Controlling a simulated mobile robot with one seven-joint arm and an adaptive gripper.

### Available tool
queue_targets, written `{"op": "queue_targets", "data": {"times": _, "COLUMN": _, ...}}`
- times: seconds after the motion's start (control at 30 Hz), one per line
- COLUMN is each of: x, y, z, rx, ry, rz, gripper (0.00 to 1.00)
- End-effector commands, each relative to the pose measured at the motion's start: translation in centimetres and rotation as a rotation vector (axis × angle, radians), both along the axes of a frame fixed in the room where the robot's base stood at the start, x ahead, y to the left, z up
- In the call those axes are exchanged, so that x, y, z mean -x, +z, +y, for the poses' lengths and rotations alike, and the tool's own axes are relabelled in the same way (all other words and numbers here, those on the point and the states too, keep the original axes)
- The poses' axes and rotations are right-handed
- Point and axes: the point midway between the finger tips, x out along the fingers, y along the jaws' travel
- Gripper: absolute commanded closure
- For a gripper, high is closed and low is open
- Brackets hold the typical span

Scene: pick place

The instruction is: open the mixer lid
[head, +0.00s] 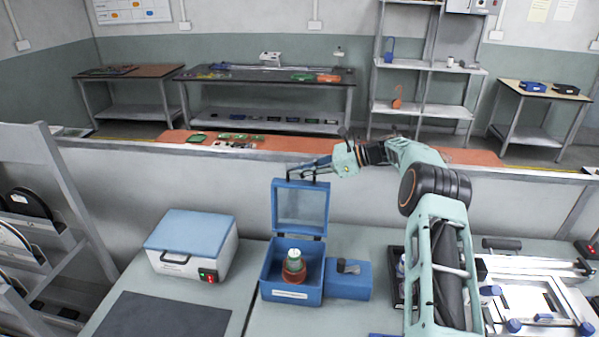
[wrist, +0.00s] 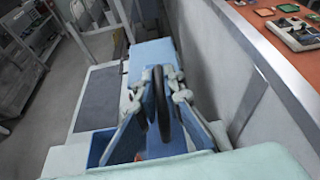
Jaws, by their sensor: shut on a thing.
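The mixer is a blue box (head: 267,287) on the bench with a blue side block (head: 347,284). Its lid (head: 300,207), a blue frame with a grey window, stands about upright at the back of the box. A container with a pale green cap (head: 294,255) sits in a reddish holder inside. My gripper (head: 302,177) is at the lid's top edge, reaching in from the right. In the wrist view my gripper (wrist: 158,92) is shut around a black handle (wrist: 161,108). The fingers hide part of the lid, and only part of the box shows below.
A white case with a blue top (head: 193,233) stands left of the mixer, beside a dark mat (head: 160,316). A low wall (head: 160,175) runs behind the bench. A fixture with blue knobs (head: 540,300) lies at the right.

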Motion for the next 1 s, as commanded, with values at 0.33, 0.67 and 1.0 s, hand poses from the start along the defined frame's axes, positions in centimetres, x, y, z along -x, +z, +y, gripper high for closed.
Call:
{"op": "queue_targets", "data": {"times": 0.33, "x": 0.1, "y": -0.3, "z": 0.0, "rx": 0.002, "ry": 0.001, "rz": 0.004, "gripper": 0.84}}
{"op": "queue_targets", "data": {"times": 0.67, "x": 0.0, "y": -0.1, "z": 0.0, "rx": 0.001, "ry": 0.001, "rz": 0.001, "gripper": 0.74}}
{"op": "queue_targets", "data": {"times": 1.0, "x": 0.8, "y": 1.5, "z": -4.0, "rx": 0.002, "ry": -0.004, "rz": 0.0, "gripper": 0.74}}
